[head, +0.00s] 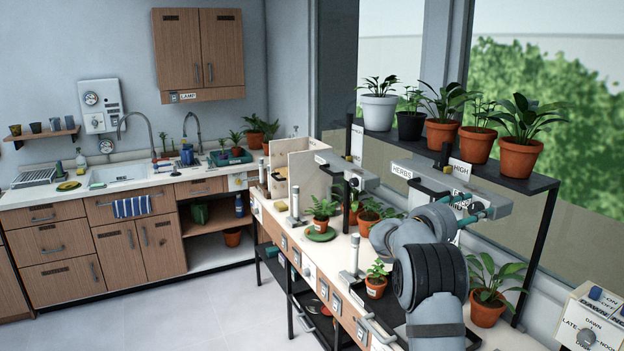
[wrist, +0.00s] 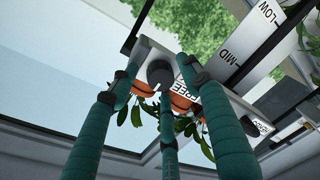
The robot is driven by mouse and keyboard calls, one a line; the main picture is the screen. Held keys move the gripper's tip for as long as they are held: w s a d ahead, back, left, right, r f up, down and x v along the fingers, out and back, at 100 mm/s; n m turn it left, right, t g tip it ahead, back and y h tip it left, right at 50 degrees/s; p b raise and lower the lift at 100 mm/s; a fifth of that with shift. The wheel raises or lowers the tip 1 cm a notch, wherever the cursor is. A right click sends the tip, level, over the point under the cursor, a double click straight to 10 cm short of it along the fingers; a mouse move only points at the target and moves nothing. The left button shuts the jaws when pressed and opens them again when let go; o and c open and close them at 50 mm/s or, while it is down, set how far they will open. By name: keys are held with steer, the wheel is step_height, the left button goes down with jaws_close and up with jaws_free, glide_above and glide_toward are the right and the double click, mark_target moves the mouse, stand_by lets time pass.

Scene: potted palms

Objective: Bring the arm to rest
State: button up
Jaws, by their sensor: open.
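My arm rises at the lower right of the head view, its upper links folded in front of the workbench (head: 337,240). My gripper (head: 472,212) is beside the grey unit under the black shelf, with teal fingers partly seen; I cannot tell whether they touch it. In the wrist view the gripper (wrist: 158,78) shows its teal fingers spread apart, with nothing held between them. Beyond the fingertips are orange pots and leaves (wrist: 185,100), seen upside down.
A black shelf (head: 520,176) on thin legs carries several potted plants above my gripper. A potted plant (head: 487,307) stands right of my arm and a small one (head: 376,285) left of it. A control box (head: 592,325) is at lower right. The floor (head: 190,315) at left is clear.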

steer(key=m+p, duration=0.2)
steer(key=m, duration=0.1)
steer(key=shift+m+p, duration=0.4)
steer(key=shift+s+a+f+b, duration=0.2)
steer(key=shift+a+b, duration=0.15)
steer(key=shift+b, duration=0.2)
steer(key=shift+s+a+r, duration=0.15)
steer(key=shift+s+a, duration=0.1)
steer(key=shift+a, duration=0.1)
steer(key=shift+d, duration=0.1)
